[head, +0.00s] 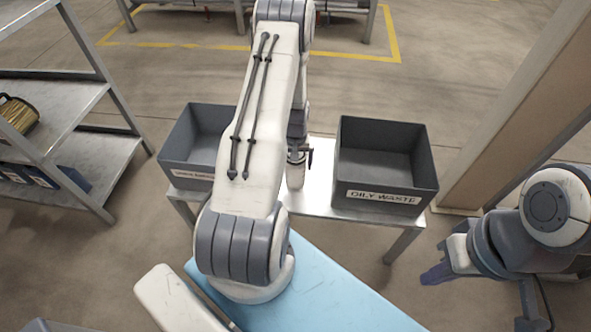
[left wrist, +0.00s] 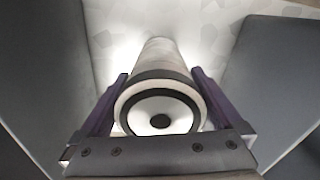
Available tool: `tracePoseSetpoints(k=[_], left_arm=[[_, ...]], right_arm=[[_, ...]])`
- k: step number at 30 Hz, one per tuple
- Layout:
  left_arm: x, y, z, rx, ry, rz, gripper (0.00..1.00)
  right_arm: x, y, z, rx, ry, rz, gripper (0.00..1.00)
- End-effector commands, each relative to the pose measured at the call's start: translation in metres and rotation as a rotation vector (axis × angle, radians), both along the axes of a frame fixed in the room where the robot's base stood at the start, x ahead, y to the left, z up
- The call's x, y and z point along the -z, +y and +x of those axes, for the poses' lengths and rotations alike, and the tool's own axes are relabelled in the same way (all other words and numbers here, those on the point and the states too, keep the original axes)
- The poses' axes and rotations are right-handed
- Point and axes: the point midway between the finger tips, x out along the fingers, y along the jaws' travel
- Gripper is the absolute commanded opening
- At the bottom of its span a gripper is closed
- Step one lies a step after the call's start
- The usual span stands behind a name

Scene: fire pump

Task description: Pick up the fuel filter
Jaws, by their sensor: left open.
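The fuel filter, a pale cylinder (head: 295,175), stands on the metal table between two grey bins, partly hidden by my left arm. In the left wrist view the filter (left wrist: 160,112) shows its round end with a black ring and dark central hole. My left gripper (head: 299,155) is over the filter's top. Its two purple fingers (left wrist: 160,76) are open, one on each side of the filter; whether either touches it I cannot tell. My right gripper (head: 437,274) is at the lower right, away from the table; its finger gap is not clear.
The bin labelled OILY WASTE (head: 387,195) stands right of the filter. Another labelled grey bin (head: 186,172) stands to its left, partly behind my arm. A metal shelf rack (head: 95,165) is at the left; a pillar (head: 515,110) at the right.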

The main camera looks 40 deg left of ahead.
Motion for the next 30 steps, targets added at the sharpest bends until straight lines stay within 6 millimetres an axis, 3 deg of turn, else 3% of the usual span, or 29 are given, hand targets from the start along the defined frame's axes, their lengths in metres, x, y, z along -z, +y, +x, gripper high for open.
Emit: tracePoseSetpoints(k=[3,11,20,30], left_arm=[[-0.001,0.0,0.0,0.0,0.0,0.0,1.0],[-0.001,0.0,0.0,0.0,0.0,0.0,0.01],[-0.006,0.001,0.001,0.0,-0.003,0.001,0.0],[-0.066,0.001,0.002,0.0,-0.005,0.003,0.0]], right_arm=[[0.0,0.0,0.0,0.0,0.0,0.0,0.0],[0.0,0.0,0.0,0.0,0.0,0.0,0.0],[-0.002,0.0,0.0,0.0,0.0,0.0,0.0],[-0.015,0.0,0.0,0.0,0.0,0.0,0.0]])
